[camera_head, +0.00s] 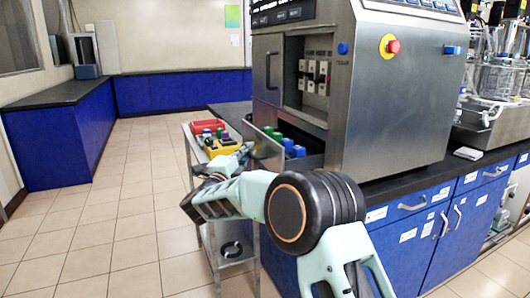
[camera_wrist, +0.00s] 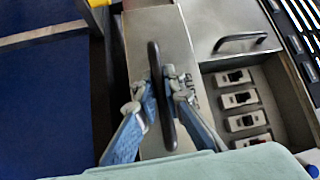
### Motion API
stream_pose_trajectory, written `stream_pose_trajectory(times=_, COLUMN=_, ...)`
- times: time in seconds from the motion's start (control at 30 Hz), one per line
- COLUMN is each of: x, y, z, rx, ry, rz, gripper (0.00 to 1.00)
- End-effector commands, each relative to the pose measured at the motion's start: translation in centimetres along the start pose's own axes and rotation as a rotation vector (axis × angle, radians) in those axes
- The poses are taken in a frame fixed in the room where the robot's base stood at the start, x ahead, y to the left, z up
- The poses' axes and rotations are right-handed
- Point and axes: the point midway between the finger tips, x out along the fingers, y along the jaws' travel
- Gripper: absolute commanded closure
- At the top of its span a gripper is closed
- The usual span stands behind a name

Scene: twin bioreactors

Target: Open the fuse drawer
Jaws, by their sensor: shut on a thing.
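The fuse drawer is low on the left of the steel cabinet (camera_head: 400,105). Its steel front (camera_head: 266,150) stands out from the cabinet in the head view, with green and blue pieces (camera_head: 290,146) showing behind it. In the wrist view the drawer front (camera_wrist: 145,50) carries a long black bar handle (camera_wrist: 155,65). My gripper (camera_wrist: 163,92) is shut on this handle, one finger on each side. In the head view my gripper (camera_head: 228,163) is at the outer side of the drawer front, and the handle is hard to make out there.
A steel cart (camera_head: 205,220) with red and yellow trays stands close beside my gripper. Above the drawer is an open bay with several white switches (camera_head: 312,78); they also show in the wrist view (camera_wrist: 240,99). Tiled floor (camera_head: 110,220) is free at left.

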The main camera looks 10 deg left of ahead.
Motion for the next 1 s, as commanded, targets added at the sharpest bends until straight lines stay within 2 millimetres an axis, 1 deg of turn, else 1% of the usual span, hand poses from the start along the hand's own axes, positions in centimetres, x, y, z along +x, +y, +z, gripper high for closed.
stream_pose_trajectory(times=0.03, x=-0.7, y=0.0, z=0.8, rx=0.0, ry=-0.003, rz=0.001, gripper=1.0)
stream_pose_trajectory(times=0.1, x=-1.4, y=-0.1, z=1.4, rx=0.0, ry=-0.002, rz=0.002, gripper=1.0)
stream_pose_trajectory(times=0.3, x=-2.5, y=-0.5, z=2.5, rx=-0.001, ry=-0.001, rz=0.002, gripper=1.0)
stream_pose_trajectory(times=0.73, x=-2.7, y=-0.6, z=2.7, rx=-0.001, ry=0.0, rz=0.003, gripper=1.0)
stream_pose_trajectory(times=0.77, x=-2.7, y=-0.6, z=2.7, rx=-0.001, ry=0.0, rz=0.002, gripper=0.89)
stream_pose_trajectory(times=0.8, x=-2.7, y=-0.6, z=2.7, rx=-0.001, ry=0.0, rz=0.002, gripper=0.85)
stream_pose_trajectory(times=0.83, x=-2.7, y=-0.6, z=2.7, rx=-0.001, ry=0.0, rz=0.002, gripper=0.83)
stream_pose_trajectory(times=1.0, x=-2.6, y=-0.6, z=2.6, rx=-0.001, ry=0.0, rz=0.001, gripper=0.83)
